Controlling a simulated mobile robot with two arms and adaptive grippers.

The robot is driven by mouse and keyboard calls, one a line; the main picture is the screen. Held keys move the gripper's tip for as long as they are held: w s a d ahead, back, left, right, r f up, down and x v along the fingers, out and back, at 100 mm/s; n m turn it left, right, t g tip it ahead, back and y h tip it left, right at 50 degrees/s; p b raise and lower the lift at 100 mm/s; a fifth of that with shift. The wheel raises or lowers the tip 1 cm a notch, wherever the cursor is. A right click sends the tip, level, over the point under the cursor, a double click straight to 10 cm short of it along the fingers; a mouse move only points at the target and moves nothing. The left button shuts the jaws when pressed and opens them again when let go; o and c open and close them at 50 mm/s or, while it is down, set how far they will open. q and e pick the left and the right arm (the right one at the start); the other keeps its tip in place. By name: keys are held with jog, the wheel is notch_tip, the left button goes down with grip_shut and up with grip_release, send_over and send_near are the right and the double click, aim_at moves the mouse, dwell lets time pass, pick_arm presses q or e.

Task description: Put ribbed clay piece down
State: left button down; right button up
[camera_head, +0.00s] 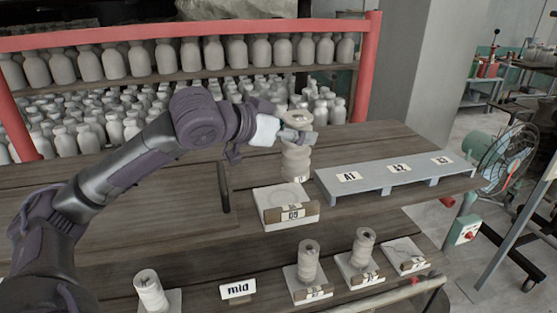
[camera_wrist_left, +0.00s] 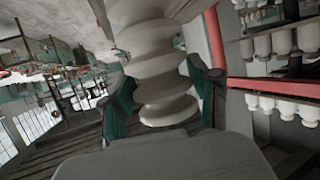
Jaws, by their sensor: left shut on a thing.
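The ribbed clay piece (camera_head: 296,163) is pale and roughly upright in the head view. My left gripper (camera_head: 296,136) is shut around its upper part. In the left wrist view the ribbed piece (camera_wrist_left: 160,70) stands between my two teal-padded fingers (camera_wrist_left: 162,108). In the head view its lower end appears just behind a white pad (camera_head: 268,214) with a numbered tag on its front. I cannot tell whether that end touches anything. My gripper hides part of the piece. My right gripper is not in view.
A grey-blue rack (camera_head: 375,184) labelled A1, A2 and A3 stands to the right, bare on top. In front are smaller clay pieces (camera_head: 308,258) on pads, a "mid" sign (camera_head: 238,290) and a pad without a piece (camera_head: 405,252). Red-framed shelves (camera_head: 200,33) of bottles stand behind.

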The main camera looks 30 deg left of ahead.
aim_at(283, 176)
pick_arm(q)
jog(key=shift+s+a+f+b, duration=0.15)
jog(key=shift+a+f+b, duration=0.25)
jog(key=shift+f, duration=0.15)
jog(key=shift+s+a+f+b, duration=0.1)
jog(key=shift+a+f+b, duration=0.15)
jog(key=shift+f+b, duration=0.25)
jog(key=shift+s+a+f+b, duration=0.15)
jog(key=shift+s+a+b, duration=0.1)
jog(key=shift+a+b, duration=0.1)
notch_tip(283, 176, down, 4)
jog(key=shift+s+r, duration=0.1)
jog(key=shift+r, duration=0.1)
jog(key=shift+a+f, duration=0.1)
jog(key=shift+a, duration=0.05)
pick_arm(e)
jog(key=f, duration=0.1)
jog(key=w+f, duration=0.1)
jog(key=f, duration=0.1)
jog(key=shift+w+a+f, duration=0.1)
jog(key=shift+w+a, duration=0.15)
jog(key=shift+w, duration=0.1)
pick_arm(q)
jog(key=shift+s, duration=0.1)
